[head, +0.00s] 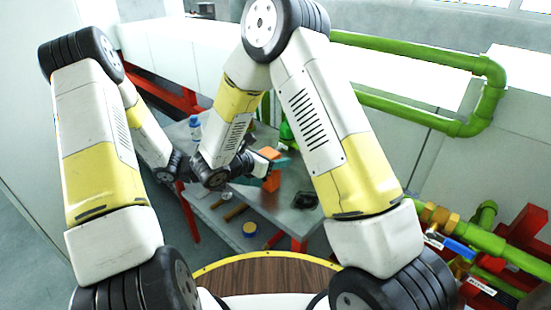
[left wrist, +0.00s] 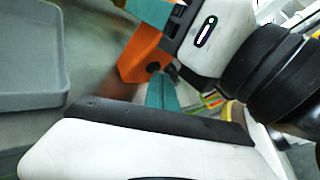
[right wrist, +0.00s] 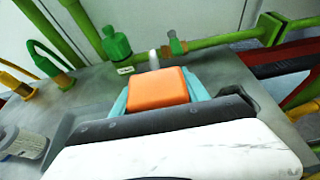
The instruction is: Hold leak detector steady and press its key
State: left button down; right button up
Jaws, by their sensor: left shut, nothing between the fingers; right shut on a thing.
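The orange leak detector (head: 271,182) is held above the grey table. In the right wrist view its orange body (right wrist: 158,88) sits between the teal fingers of my right gripper (right wrist: 157,95), which is shut on it. The left wrist view shows the detector's orange side (left wrist: 138,55) with a small dark round spot, which may be the key. My left gripper (left wrist: 163,92) is shut and empty, its teal fingertips close below that spot. I cannot tell whether they touch it. In the head view my arm links partly hide the left gripper.
A grey tray (left wrist: 35,95) lies at the left in the left wrist view. A yellow roll (head: 250,229) is on the lower shelf. Green pipes (head: 400,107) run along the wall.

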pick_arm(q)
jog(key=shift+d, duration=0.1)
dwell(0.4)
jog(key=shift+s+a, duration=0.35)
jog(key=shift+a, duration=0.05)
dwell(0.3)
pick_arm(e)
jog(key=o, duration=1.6)
pick_arm(q)
jog(key=s+a, duration=0.4)
jog(key=shift+a, duration=0.15)
pick_arm(e)
jog(key=shift+o, duration=0.2)
pick_arm(q)
jog(key=shift+s, duration=0.1)
